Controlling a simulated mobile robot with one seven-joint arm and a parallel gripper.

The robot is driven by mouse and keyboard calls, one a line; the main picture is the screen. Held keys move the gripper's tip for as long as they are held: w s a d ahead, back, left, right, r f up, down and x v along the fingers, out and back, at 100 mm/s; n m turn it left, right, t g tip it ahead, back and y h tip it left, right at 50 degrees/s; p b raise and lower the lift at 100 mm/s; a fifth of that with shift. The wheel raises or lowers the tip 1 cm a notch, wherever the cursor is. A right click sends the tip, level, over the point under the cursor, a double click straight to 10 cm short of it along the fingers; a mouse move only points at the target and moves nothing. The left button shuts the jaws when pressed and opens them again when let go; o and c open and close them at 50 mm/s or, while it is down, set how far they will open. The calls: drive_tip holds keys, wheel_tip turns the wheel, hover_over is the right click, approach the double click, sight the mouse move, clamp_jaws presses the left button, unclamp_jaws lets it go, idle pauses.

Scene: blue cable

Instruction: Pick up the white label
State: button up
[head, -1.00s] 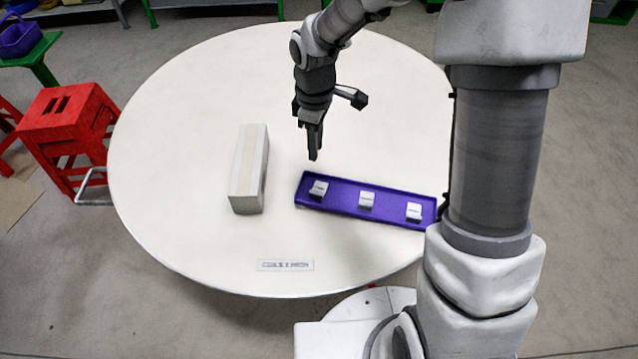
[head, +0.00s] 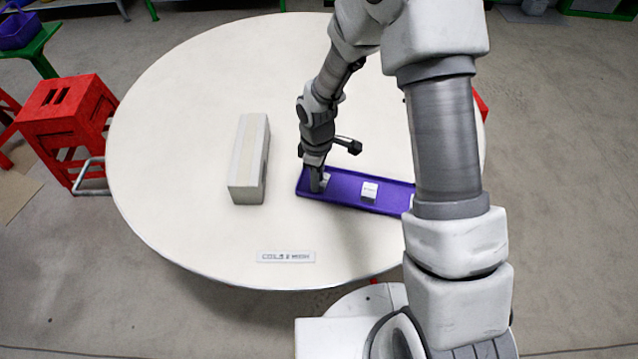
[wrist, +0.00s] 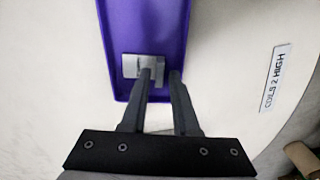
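The white label (head: 286,257) is a thin strip with dark print, lying flat near the table's front edge. In the wrist view the label (wrist: 273,79) lies at the right, reading "COILS 2 HIGH", well apart from my fingers. My gripper (head: 318,190) is down at the left end of the purple tray, at a small light block there. In the wrist view my gripper (wrist: 162,74) has its two fingertips apart with a gap between them. The left finger overlaps the small block (wrist: 130,66); the frames show no grip on it.
The purple tray (head: 345,198) holds small light blocks, one in its middle (head: 369,191) and one partly hidden by my arm at its right. A long grey-white block (head: 247,165) stands left of the tray. The round table (head: 180,150) is clear around the label.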

drive_tip(key=shift+f, duration=0.65)
clamp_jaws()
drive_tip(key=shift+r, duration=0.1)
